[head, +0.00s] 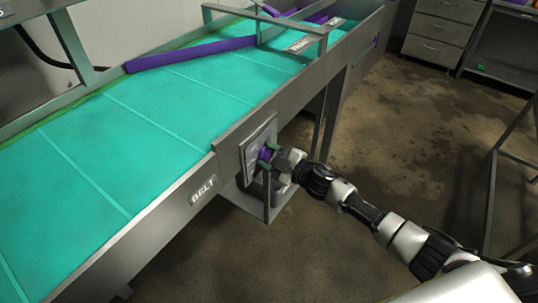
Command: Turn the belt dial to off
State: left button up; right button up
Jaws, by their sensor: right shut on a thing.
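The belt dial (264,155) is a small purple knob on a grey panel (253,143) at the conveyor's side, right of the plate marked BELT (203,189). My right gripper (271,158) reaches in from the right and is shut on the dial. Its fingers cover much of the dial, so I cannot read its setting. My left gripper is not in view.
The conveyor with its teal belt (130,120) and grey side rail fills the left and middle. Purple guide bars (190,52) lie across it. A metal frame (490,200) stands at the right. Drawers (437,30) are at the back; the floor between is clear.

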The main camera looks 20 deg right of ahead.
jog(key=o, duration=0.9)
jog(key=shift+b+v, duration=0.8)
jog(key=shift+v, duration=4.65)
